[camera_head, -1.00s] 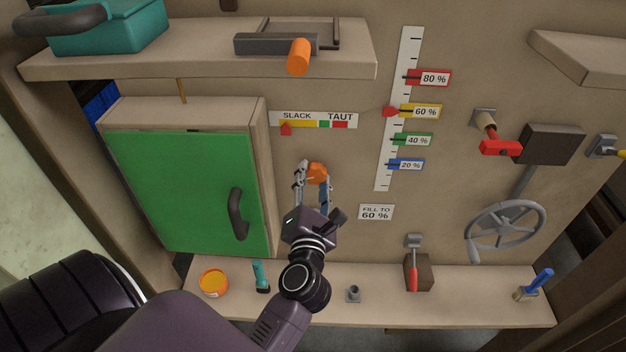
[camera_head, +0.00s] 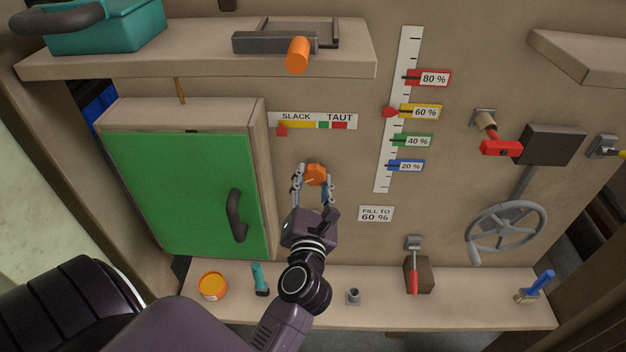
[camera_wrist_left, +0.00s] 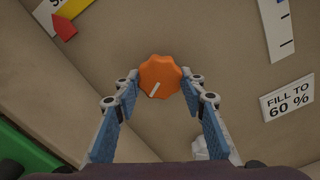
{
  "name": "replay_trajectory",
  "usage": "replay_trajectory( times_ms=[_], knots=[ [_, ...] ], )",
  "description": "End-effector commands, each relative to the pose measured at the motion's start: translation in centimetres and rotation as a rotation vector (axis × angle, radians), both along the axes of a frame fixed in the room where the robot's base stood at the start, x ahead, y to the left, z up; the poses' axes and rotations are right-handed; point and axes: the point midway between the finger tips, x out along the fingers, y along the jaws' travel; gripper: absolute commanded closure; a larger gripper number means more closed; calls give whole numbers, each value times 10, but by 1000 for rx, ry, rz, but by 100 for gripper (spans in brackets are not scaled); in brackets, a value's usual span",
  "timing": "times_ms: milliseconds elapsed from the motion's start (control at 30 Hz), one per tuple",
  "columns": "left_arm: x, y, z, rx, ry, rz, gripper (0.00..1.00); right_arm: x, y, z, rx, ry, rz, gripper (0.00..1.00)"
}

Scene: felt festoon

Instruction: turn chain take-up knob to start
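The orange take-up knob (camera_head: 315,175) sits on the wall below the SLACK/TAUT gauge (camera_head: 312,121). In the left wrist view the knob (camera_wrist_left: 161,76) has a white mark pointing to the lower left. The gauge's red pointer (camera_head: 281,131) stands near the SLACK end. My left gripper (camera_head: 314,181) is open, with one finger on each side of the knob. In the left wrist view the fingertips (camera_wrist_left: 160,80) flank the knob, with small gaps that appear clear of it. My right gripper is out of view.
A green cabinet door (camera_head: 180,190) with a dark handle is left of my gripper. A shelf (camera_head: 190,66) juts out above. The lower ledge (camera_head: 330,315) holds an orange tin (camera_head: 213,286) and a teal flashlight (camera_head: 260,279). A level scale (camera_head: 401,110) is to the right.

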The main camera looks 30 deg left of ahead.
Motion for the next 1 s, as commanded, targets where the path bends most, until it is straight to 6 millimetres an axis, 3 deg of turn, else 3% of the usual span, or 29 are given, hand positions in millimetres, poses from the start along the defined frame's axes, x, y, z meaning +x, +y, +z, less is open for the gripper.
replay_trajectory(
  times_ms=[167,533,1000],
  knots=[
    [0,0,-2,-1,4,0,45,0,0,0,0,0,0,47],
    [0,0,7,1,-2,1,45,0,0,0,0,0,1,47],
    [0,0,87,0,-2,1,45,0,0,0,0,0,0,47]
  ],
)
